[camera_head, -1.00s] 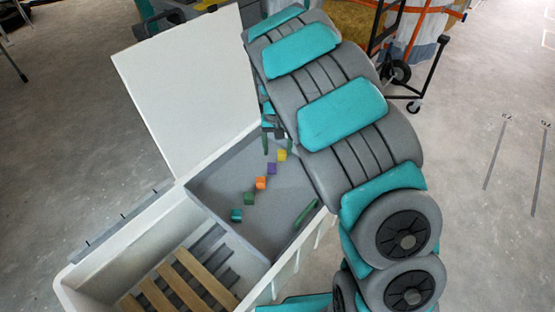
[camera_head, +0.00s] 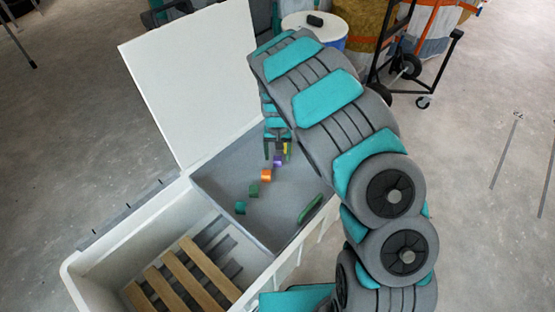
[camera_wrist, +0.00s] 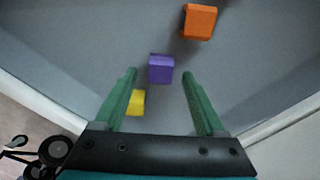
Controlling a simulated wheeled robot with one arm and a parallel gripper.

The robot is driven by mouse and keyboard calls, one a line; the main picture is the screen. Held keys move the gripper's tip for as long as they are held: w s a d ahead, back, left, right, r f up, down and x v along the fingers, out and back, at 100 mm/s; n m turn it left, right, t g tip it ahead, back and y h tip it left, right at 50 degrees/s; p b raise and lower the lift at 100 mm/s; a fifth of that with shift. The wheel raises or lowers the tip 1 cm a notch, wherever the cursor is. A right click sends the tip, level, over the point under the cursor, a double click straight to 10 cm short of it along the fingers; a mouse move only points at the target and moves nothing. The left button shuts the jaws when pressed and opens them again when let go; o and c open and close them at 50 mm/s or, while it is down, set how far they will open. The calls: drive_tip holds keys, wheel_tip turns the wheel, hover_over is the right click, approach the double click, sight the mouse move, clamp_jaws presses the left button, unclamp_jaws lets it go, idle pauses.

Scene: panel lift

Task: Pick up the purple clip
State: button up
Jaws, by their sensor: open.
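The purple clip (camera_wrist: 161,69) is a small block on the grey tray floor. In the wrist view it lies just ahead of my gripper (camera_wrist: 158,78), between the lines of its two green fingers. My gripper is open and empty. In the head view the purple clip (camera_head: 278,161) shows small at the end of the row, just below my gripper (camera_head: 277,152). A yellow clip (camera_wrist: 137,103) lies close to the left finger, and an orange clip (camera_wrist: 200,21) lies farther ahead to the right.
Green clips (camera_head: 254,190) and a teal one (camera_head: 240,207) continue the row in the grey tray (camera_head: 225,180). A long green piece (camera_head: 310,208) lies by the right wall. A raised white lid (camera_head: 190,85) stands behind. Wooden slats (camera_head: 190,272) fill the front compartment.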

drive_tip(key=shift+f, duration=0.2)
drive_tip(key=shift+c, duration=0.2)
clamp_jaws()
